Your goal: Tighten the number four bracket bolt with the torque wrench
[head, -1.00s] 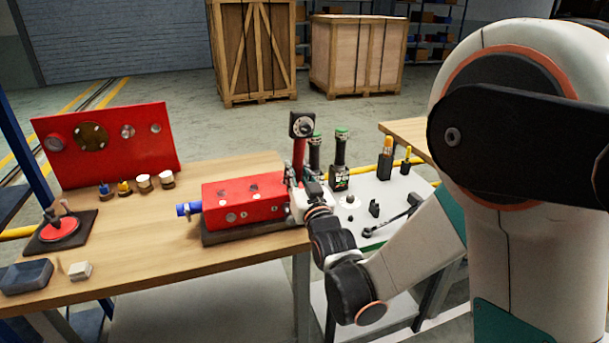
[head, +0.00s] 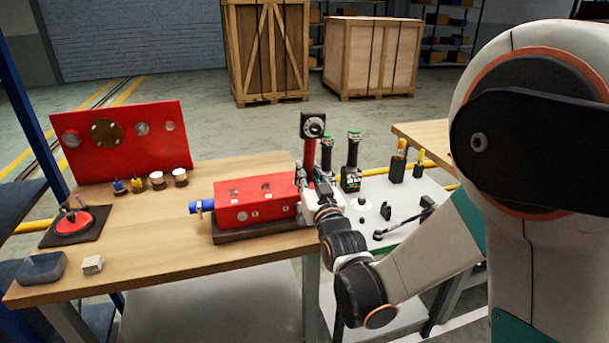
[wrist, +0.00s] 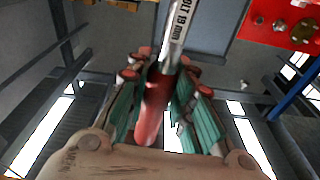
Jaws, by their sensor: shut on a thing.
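My gripper (head: 309,187) is shut on the red handle of the torque wrench. The wrench (head: 311,150) stands roughly upright, with a black square head and round dial at its top. Small round fittings show on the block. The number four bracket bolt cannot be picked out.
A red panel (head: 125,140) with round discs stands at the back of the wooden bench (head: 150,255). A grey tray (head: 40,268) lies front left. Right of the gripper, a white table (head: 412,195) holds black-and-green tools (head: 351,165) and small parts. Two crates stand behind.

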